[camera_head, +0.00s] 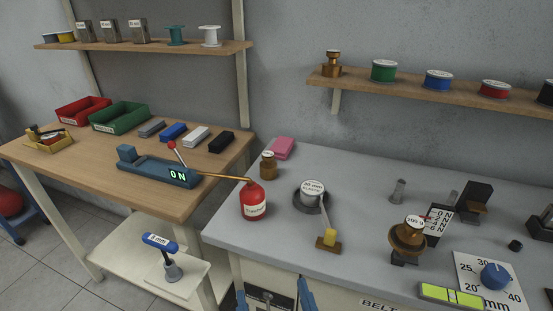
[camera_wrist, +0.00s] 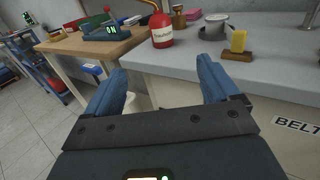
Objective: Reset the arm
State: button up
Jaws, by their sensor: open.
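My gripper (camera_head: 272,288) shows at the bottom edge of the head view, in front of the grey bench's front panel. In the wrist view my gripper (camera_wrist: 161,68) has its two blue fingers spread wide apart. Nothing is between them, so it is open and empty. The fingers point toward the front edge of the grey bench (camera_wrist: 185,62). The red bottle (camera_wrist: 161,30) stands on the bench beyond them, apart from the fingers. Most of my arm is out of sight in the head view.
Shelves (camera_head: 150,49) hang above.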

jog(key=s+d+n+g+h, duration=0.1)
jog(key=s+d+n+h, duration=0.1)
jog(key=s+d+n, duration=0.9)
jog(key=s+d+r+n+g+h, duration=0.1)
jog(key=s+d+n, duration=0.9)
jog(key=s+n, duration=0.6)
jog(key=n, duration=0.5)
jog(key=shift+d+r+n+g+h, duration=0.2)
jog(key=shift+d+n+g+h, duration=0.1)
jog(key=shift+d+n+h, duration=0.1)
